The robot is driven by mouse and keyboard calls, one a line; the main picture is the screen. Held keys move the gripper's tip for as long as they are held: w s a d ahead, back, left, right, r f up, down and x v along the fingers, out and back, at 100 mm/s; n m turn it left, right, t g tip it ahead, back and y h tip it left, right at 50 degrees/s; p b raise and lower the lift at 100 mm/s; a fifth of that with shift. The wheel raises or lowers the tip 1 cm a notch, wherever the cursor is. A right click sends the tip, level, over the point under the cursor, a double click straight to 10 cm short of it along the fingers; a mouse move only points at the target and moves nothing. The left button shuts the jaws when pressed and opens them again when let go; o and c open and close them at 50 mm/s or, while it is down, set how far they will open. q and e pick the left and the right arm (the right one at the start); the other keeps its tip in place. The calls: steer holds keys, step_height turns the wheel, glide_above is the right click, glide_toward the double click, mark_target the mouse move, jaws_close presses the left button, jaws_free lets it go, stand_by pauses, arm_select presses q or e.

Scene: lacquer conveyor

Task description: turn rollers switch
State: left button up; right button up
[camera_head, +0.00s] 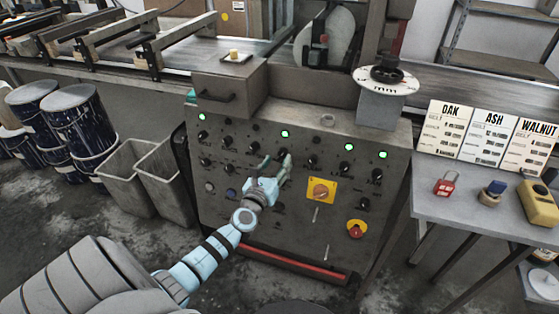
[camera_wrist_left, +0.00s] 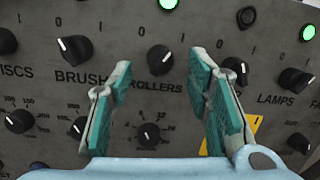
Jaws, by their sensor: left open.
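The rollers switch (camera_wrist_left: 159,60) is a black round knob with a white pointer mark, above the ROLLERS label on the grey control panel (camera_head: 225,181). A green lamp (camera_wrist_left: 168,4) is lit above it. In the wrist view my left gripper (camera_wrist_left: 160,76) is open, with one teal-padded finger on each side of the knob's lower part. I cannot tell whether the fingers touch the knob or the panel. In the head view my left gripper (camera_head: 274,164) is at the panel's middle and appears to cover the switch. My right gripper is not in view.
A small dial (camera_wrist_left: 149,135) lies below. A yellow-plated orange switch (camera_head: 320,191) and a red-and-yellow knob (camera_head: 356,229) are lower right. A side table (camera_head: 450,207) stands at right.

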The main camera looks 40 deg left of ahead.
mark_target(280, 157)
arm_select(q)
steer(key=shift+b+x, duration=0.3)
steer(key=shift+x, duration=1.25)
steer(key=shift+c, duration=0.5)
jaws_close()
